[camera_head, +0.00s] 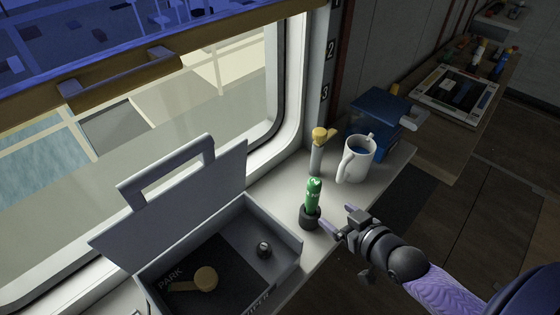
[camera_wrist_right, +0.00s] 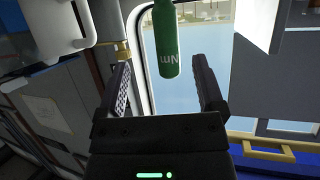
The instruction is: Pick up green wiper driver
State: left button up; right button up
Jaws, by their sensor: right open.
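The green wiper driver (camera_head: 313,192) stands upright in a small black holder (camera_head: 309,219) on the window ledge. My right gripper (camera_head: 337,218) is open, just right of the driver's lower part and the holder, its fingers pointing toward them. In the right wrist view the driver (camera_wrist_right: 168,45) shows at the top, with lettering on it. It lies in the gap between the two open fingers of the right gripper (camera_wrist_right: 161,62) as seen there, beyond or level with their tips; I cannot tell the depth. My left gripper is not in view.
An open grey case (camera_head: 285,243) with a raised lid stands left of the driver, holding a brass-coloured piece (camera_head: 205,279) and a small knob (camera_head: 263,249). A grey tool with a yellow top (camera_head: 318,150), a white mug (camera_head: 357,160) and a blue box (camera_head: 380,112) stand behind.

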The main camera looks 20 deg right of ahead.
aim_at(316, 204)
jog(key=b+x, duration=0.1)
jog(key=x, duration=0.2)
jog(key=b+x, duration=0.1)
jog(key=x, duration=0.1)
jog(key=b+x, duration=0.1)
jog(key=x, duration=0.2)
jog(key=shift+w+a+f, duration=0.2)
jog(key=shift+a+f, duration=0.05)
jog(key=shift+a, duration=0.15)
jog(key=shift+w+b, duration=0.3)
jog(key=shift+w, duration=0.05)
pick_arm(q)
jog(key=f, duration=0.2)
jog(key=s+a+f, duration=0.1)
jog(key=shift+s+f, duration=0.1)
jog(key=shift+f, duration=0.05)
pick_arm(e)
jog(key=shift+c, duration=0.7)
jog(key=c, duration=1)
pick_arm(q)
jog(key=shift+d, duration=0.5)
pick_arm(e)
grip_shut()
